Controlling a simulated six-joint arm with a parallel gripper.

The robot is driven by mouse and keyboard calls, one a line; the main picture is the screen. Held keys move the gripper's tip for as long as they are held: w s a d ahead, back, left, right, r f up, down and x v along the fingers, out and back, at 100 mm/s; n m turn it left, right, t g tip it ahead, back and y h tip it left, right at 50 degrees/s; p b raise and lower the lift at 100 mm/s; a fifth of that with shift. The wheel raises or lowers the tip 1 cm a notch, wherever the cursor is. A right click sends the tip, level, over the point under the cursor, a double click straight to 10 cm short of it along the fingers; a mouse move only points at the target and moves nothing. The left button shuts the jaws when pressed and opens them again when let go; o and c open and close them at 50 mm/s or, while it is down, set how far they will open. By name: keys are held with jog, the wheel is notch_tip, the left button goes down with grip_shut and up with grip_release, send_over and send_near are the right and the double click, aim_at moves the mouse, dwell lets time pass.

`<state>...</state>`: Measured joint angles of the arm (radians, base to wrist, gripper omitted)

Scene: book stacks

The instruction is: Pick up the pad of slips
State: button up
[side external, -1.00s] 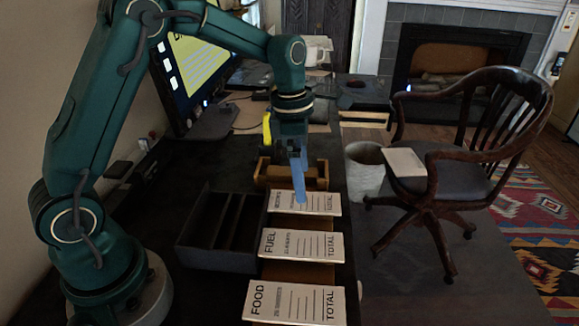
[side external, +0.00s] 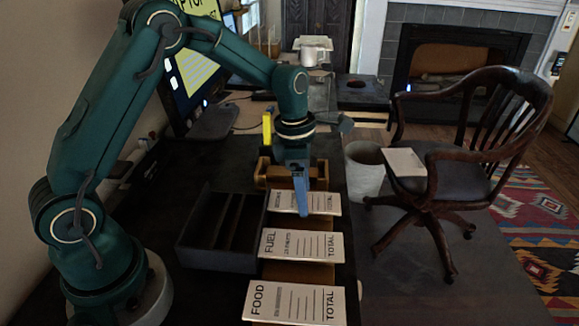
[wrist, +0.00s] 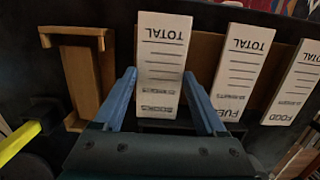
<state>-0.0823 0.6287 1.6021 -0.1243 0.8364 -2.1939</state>
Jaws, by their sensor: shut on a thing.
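Three white pads of slips lie in a row on a brown board. The farthest pad (side external: 325,204), with small lettering and TOTAL on it, is at my gripper (side external: 302,212). In the wrist view this pad (wrist: 163,52) lies between my two blue fingers, one along each side, and my gripper is shut on it. The pad still appears flat in the row. The FUEL pad (side external: 312,246) and the FOOD pad (side external: 300,303) lie nearer the side camera. In the side view the near finger covers part of the held pad.
A dark divided tray (side external: 215,258) stands left of the pads. A brown wooden holder (side external: 316,178) stands just behind my gripper, with a yellow item (side external: 267,128) beside it. A waste bin (side external: 364,178) and a chair (side external: 455,170) are to the right.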

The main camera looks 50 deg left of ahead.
jog(key=shift+r, duration=0.1)
jog(key=shift+r, duration=0.55)
notch_tip(320, 180, up, 3)
jog(key=shift+f, duration=0.1)
jog(key=s+a+r, duration=0.4)
jog(key=a+r, duration=0.4)
jog(key=a, duration=0.3)
jog(key=w+f, duration=0.4)
jog(key=w, duration=0.5)
jog(key=shift+w+d+f, duration=0.1)
jog(key=shift+d+f, duration=0.05)
jog(key=shift+f, duration=1.2)
jog(key=shift+w+d+f, duration=0.1)
jog(key=shift+d+f, duration=0.05)
jog(key=shift+f, duration=1.15)
jog(key=shift+d+f, duration=0.15)
jog(key=shift+f, duration=1.2)
